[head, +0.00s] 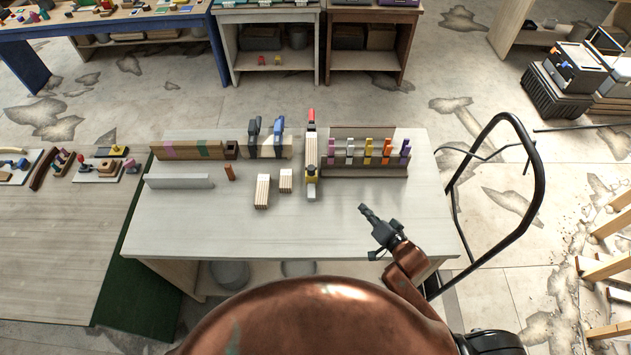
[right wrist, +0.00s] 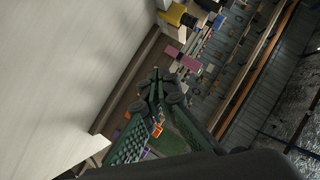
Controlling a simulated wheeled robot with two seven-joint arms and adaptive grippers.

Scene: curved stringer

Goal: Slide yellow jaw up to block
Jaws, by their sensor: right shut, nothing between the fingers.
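The yellow jaw (head: 311,176) sits near the front end of an upright-looking bar clamp with a red end (head: 311,114) on the worktable. A pale wooden block (head: 311,150) lies along the clamp behind the jaw; I cannot tell whether they touch. A yellow part that looks like this jaw (right wrist: 180,17) shows at the top of the right wrist view. My right gripper (head: 365,211) is shut and empty, over the table's front right part, to the right of and nearer than the jaw. It also shows in the right wrist view (right wrist: 155,86). My left gripper is not in view.
A rack (head: 350,172) with several coloured clamps stands right of the jaw. Two striped blocks (head: 262,191) (head: 286,181) lie left of it. The table's front (head: 230,235) is clear. A black cart handle (head: 540,190) rises at right.

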